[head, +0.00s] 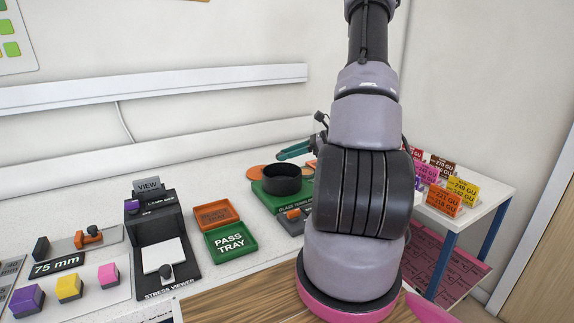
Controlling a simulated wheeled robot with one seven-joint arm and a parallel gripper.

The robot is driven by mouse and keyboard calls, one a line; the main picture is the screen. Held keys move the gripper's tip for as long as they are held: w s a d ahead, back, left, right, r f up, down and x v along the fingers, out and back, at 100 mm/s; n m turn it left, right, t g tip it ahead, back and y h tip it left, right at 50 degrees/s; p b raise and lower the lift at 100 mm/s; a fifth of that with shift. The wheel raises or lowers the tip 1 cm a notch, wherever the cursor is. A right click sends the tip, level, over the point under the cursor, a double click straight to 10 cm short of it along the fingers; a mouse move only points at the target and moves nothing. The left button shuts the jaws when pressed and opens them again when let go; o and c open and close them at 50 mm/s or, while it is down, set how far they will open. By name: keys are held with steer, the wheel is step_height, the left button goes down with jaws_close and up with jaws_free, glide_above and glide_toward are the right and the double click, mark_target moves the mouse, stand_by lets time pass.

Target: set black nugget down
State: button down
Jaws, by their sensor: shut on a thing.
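I cannot make out a black nugget in the head view. A round black ring or dish (282,179) stands on a green base (267,198) farther back, partly covered by my arm.
A black stress viewer (153,222) stands left of an orange tray (215,214). Purple (27,300), yellow (69,288) and pink (108,275) blocks sit at the lower left. Coloured labels (463,188) stand on a side table (490,200).

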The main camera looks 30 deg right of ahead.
steer(key=shift+f, duration=1.65)
steer(key=shift+d, duration=0.1)
steer(key=shift+f, duration=0.55)
steer(key=shift+c, duration=2.1)
jaws_free()
steer(key=shift+r, duration=0.1)
